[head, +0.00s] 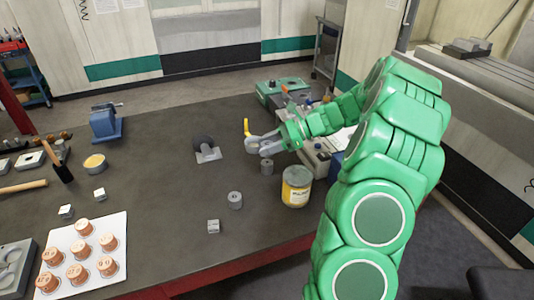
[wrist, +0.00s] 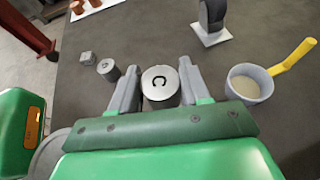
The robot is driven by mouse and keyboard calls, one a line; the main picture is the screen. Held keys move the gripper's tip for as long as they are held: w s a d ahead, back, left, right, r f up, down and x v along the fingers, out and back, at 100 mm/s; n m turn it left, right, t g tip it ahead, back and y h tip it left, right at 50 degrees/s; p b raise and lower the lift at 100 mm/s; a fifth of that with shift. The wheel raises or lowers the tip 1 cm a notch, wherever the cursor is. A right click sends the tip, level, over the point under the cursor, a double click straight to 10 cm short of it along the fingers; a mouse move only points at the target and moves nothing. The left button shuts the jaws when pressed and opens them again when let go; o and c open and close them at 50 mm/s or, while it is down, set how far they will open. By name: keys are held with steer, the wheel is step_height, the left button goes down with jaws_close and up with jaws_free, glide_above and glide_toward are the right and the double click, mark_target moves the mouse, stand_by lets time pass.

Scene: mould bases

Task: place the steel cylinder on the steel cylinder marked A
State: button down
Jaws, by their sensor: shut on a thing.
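A steel cylinder marked C (wrist: 160,82) sits between the two fingers of my gripper (wrist: 159,69) in the wrist view, its lettered top facing the camera. My gripper is shut on it. In the head view this cylinder (head: 266,168) shows at the end of my arm; whether it touches the table is hard to tell. A second steel cylinder (head: 235,200) stands upright on the table, nearer and to the left. It also shows in the wrist view (wrist: 108,70), left of my gripper, with its mark too small to read.
A small steel cube (head: 213,227) lies near the second cylinder. A yellow can (head: 297,186) stands right of it. A grey cup with a yellow handle (wrist: 250,84) is close beside my gripper. A dark round-topped stand (head: 206,148) is left. A white board (head: 90,250) holds copper pieces.

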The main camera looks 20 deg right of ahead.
steer(key=shift+w+f, duration=0.35)
steer(key=shift+f, duration=1.5)
steer(key=shift+f, duration=0.1)
steer(key=c, duration=0.5)
jaws_free()
